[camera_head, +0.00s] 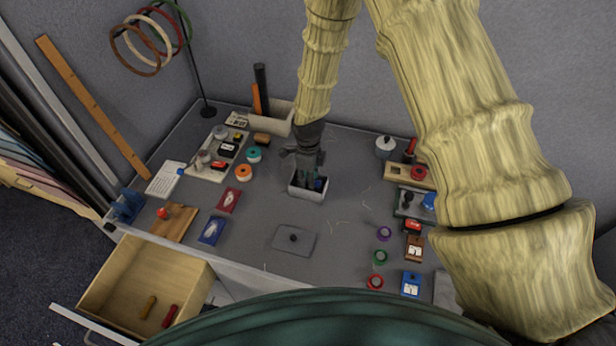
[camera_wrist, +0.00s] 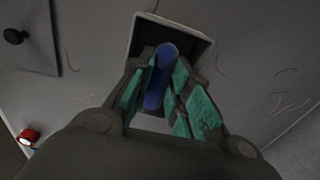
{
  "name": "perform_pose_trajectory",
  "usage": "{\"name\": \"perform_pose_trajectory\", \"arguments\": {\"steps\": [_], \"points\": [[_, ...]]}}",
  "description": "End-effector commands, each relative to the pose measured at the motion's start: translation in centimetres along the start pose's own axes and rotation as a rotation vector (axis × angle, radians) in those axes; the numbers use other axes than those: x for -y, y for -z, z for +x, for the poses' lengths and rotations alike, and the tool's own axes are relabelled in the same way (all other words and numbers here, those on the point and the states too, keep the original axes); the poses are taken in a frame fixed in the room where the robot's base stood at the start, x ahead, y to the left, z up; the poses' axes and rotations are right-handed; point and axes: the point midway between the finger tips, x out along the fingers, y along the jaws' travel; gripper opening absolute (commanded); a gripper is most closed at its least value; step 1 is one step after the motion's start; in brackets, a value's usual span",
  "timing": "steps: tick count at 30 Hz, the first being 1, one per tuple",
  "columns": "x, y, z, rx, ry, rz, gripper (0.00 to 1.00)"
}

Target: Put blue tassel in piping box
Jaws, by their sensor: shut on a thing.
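My gripper (camera_head: 308,178) points down at the middle of the table, with its fingertips over and partly inside a small open pale box (camera_head: 308,193), likely the piping box. In the wrist view my gripper (camera_wrist: 163,92) is shut on the blue tassel (camera_wrist: 156,90), a narrow blue thing between green finger pads. The box (camera_wrist: 140,40) shows beyond the fingers there, its inside dark. Only a bit of blue (camera_head: 318,184) shows in the head view. I cannot tell if the tassel touches the box floor.
A grey lid with a black knob (camera_head: 294,246) lies in front of the box. Thread spools, such as a purple one (camera_head: 384,234), stand at the right. An open drawer (camera_head: 145,278) is at front left. Several small items crowd both sides; loose threads lie near the box.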

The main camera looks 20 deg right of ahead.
Motion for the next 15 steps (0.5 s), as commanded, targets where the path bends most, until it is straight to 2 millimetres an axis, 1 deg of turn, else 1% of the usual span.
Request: {"name": "perform_pose_trajectory", "arguments": {"steps": [15], "points": [[0.0,0.0,1.1,0.000,0.000,0.000,0.05]]}}
